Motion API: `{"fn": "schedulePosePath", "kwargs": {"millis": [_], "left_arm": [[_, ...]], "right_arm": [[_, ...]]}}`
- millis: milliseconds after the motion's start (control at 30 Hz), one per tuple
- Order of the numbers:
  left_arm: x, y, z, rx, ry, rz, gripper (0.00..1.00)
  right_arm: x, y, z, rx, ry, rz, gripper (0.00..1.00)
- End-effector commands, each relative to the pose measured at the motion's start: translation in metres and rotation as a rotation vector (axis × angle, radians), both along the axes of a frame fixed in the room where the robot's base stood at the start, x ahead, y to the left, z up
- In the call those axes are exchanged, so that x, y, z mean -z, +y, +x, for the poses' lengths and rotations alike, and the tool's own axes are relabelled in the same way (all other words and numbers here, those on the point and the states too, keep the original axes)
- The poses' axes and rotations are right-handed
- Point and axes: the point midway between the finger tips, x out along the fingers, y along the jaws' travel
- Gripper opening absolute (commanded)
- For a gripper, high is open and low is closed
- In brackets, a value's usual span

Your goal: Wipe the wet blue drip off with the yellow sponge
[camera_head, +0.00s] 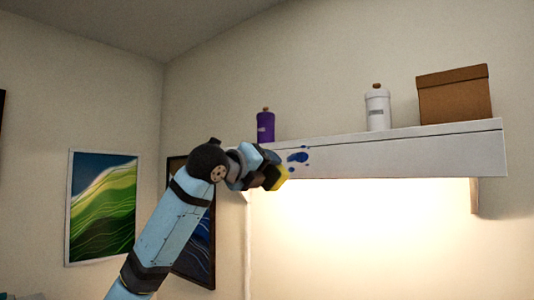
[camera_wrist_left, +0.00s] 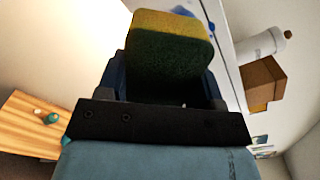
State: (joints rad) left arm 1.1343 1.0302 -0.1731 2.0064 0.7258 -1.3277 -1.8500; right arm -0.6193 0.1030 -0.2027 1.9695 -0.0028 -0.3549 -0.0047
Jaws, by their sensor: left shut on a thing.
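The blue drip (camera_head: 298,157) shows as several blue spots on the white front face of the shelf in the head view. Part of it also shows as a blue patch in the left wrist view (camera_wrist_left: 262,45), just right of the sponge. My left gripper (camera_head: 268,180) is shut on the yellow sponge (camera_head: 281,179), at the lower left of the spots. In the left wrist view the sponge (camera_wrist_left: 170,50) has a yellow layer and a dark green layer and sits between the fingers. Whether the sponge touches the shelf face, I cannot tell. My right gripper is not in view.
On the white shelf (camera_head: 420,157) stand a purple bottle (camera_head: 265,127), a white bottle (camera_head: 377,110) and a brown box (camera_head: 454,95). Framed pictures hang at the left. A wooden surface (camera_wrist_left: 28,122) with small items shows in the left wrist view.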

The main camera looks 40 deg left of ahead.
Motion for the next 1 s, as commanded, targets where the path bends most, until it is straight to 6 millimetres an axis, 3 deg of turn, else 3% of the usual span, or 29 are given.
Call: {"fn": "schedulePosePath", "kwargs": {"millis": [167, 700, 1000], "left_arm": [[-0.014, 0.004, -0.004, -0.006, -0.018, 0.001, 0.41], [-0.013, 0.01, 0.045, -0.006, -0.016, -0.001, 0.41], [-0.013, 0.011, 0.053, -0.008, -0.016, 0.0, 0.41]], "right_arm": [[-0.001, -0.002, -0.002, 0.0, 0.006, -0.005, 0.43], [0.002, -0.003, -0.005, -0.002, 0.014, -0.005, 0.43], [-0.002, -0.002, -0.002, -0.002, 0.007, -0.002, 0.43]]}}
